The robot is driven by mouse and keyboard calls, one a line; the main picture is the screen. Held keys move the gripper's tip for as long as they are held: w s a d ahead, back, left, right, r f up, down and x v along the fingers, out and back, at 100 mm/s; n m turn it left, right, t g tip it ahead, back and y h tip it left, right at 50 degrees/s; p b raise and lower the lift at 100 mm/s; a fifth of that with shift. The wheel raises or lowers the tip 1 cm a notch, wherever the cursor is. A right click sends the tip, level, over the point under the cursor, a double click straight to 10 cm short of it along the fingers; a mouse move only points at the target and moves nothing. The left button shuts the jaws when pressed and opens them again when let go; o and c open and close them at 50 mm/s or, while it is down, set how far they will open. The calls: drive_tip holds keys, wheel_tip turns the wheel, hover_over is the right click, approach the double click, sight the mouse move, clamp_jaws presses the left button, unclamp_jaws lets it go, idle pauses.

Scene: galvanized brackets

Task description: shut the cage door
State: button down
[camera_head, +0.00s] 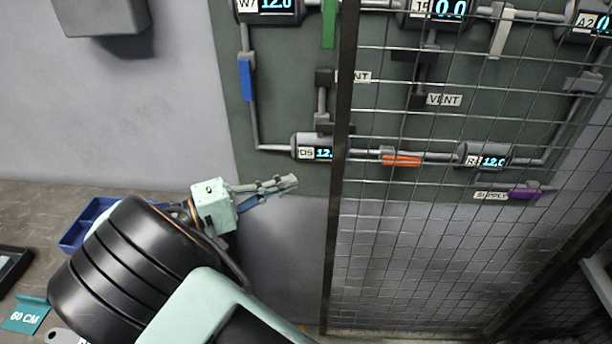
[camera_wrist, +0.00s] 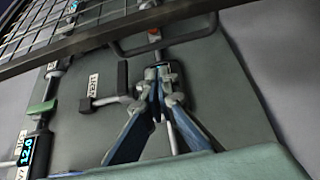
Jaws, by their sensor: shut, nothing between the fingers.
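The cage door (camera_head: 430,250) is a wire mesh panel with a dark upright edge bar. In the head view it stands in front of the right part of the green pipe board, and the board's left part is uncovered. Its mesh and dark bar also cross the top left of the wrist view (camera_wrist: 100,35). My gripper (camera_head: 292,182) is shut and empty, left of the door's edge bar and apart from it in the picture. In the wrist view my gripper's fingertips (camera_wrist: 160,72) are together over the board, below the bar. The depth gap to the door is unclear.
The green board (camera_head: 285,60) carries pipes, gauges and coloured valve handles, including blue (camera_head: 246,80) and orange (camera_head: 402,160) ones. A blue tray (camera_head: 75,238) lies on the counter behind my arm. A grey box (camera_head: 105,15) hangs on the wall at top left.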

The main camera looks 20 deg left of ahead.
drive_tip(key=x, duration=0.9)
drive_tip(key=shift+p, duration=0.45)
drive_tip(key=shift+s, duration=0.15)
